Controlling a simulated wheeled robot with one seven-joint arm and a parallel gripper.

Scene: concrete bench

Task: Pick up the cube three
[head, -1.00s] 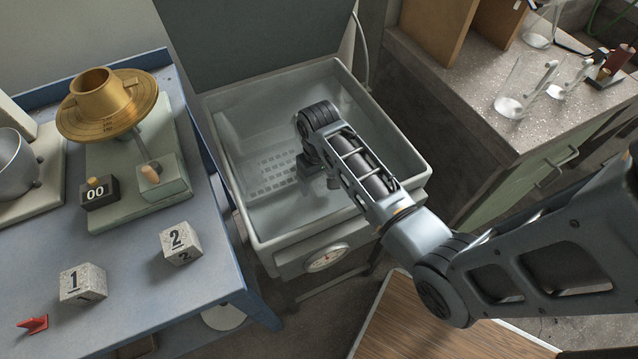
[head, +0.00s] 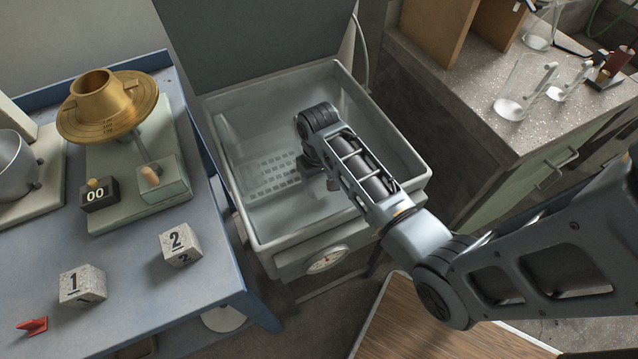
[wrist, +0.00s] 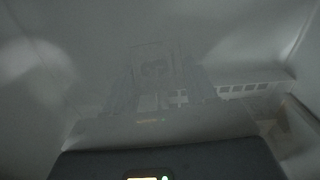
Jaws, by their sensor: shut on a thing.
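My gripper (head: 312,172) is inside the grey water bath (head: 241,229), below my dark wrist; my own arm hides much of it in the head view. In the wrist view the picture is dim and hazy. A pale block with a faint 3, cube three (wrist: 156,68), shows between the fingers of my gripper, which is shut on it.
Cube one (head: 82,286) and cube two (head: 180,244) stand on the blue table (head: 130,260) at left, beside a brass funnel device (head: 107,108). Glassware (head: 519,88) stands on the speckled bench at right. The bath walls surround my gripper.

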